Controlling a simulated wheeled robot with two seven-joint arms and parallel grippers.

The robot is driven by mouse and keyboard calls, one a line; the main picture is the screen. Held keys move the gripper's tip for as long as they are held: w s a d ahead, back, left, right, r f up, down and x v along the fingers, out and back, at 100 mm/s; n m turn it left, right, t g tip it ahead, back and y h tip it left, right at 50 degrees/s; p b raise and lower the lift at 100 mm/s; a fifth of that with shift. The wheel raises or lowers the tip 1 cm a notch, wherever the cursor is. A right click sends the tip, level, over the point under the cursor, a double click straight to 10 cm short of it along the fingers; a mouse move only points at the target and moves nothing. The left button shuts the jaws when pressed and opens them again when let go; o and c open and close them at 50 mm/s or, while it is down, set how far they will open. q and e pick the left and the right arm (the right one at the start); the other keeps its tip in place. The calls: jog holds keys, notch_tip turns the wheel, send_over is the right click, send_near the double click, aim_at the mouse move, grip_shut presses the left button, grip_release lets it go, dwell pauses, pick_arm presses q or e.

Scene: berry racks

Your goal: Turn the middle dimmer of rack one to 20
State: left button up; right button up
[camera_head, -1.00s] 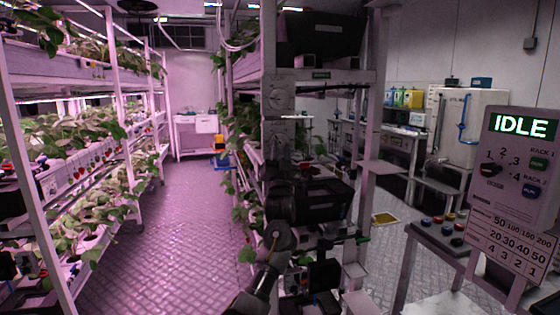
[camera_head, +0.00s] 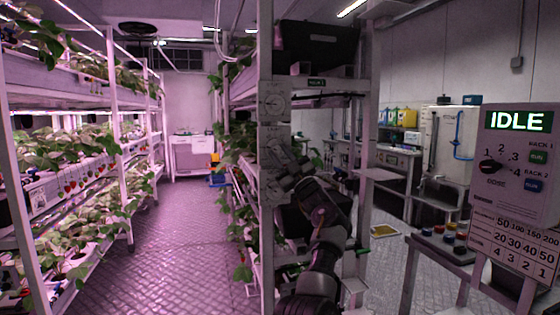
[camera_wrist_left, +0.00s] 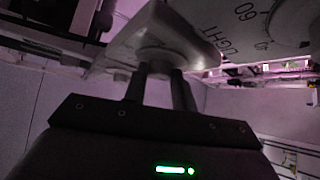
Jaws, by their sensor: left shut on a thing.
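The rack post (camera_head: 267,215) in the middle of the head view carries pale dimmer plates. The upper dimmer (camera_head: 273,102) is in clear view. A second dimmer plate (camera_head: 270,142) below it is partly hidden by my left gripper (camera_head: 283,168), which reaches it from the lower right. In the left wrist view, the fingers of my left gripper (camera_wrist_left: 160,78) are shut on a pale dimmer knob (camera_wrist_left: 165,38). A dial plate (camera_wrist_left: 235,22) beside it shows "LIGHT" and "60". The knob's pointer setting cannot be read. My right gripper is not in view.
Plant racks (camera_head: 115,165) line the left, with a clear aisle (camera_head: 180,250) between them and the post.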

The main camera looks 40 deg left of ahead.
pick_arm(q)
jog(key=shift+r+n+g, duration=0.2)
jog(key=shift+n+g, duration=0.7)
jog(key=shift+n, duration=0.2)
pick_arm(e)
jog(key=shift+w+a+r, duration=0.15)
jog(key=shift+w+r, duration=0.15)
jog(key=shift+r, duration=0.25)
pick_arm(q)
jog(key=o, duration=1)
jog(key=shift+f, duration=0.1)
jog(key=shift+f, duration=0.1)
jog(key=shift+d+f, duration=0.2)
jog(key=shift+d, duration=0.1)
jog(key=b+v, duration=0.1)
jog(key=v, duration=0.9)
jog(key=shift+r+b, duration=0.25)
jog(key=shift+b, duration=0.15)
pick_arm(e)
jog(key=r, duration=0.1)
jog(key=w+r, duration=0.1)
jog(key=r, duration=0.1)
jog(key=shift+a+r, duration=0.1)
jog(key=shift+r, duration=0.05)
pick_arm(q)
jog(key=shift+d, duration=0.15)
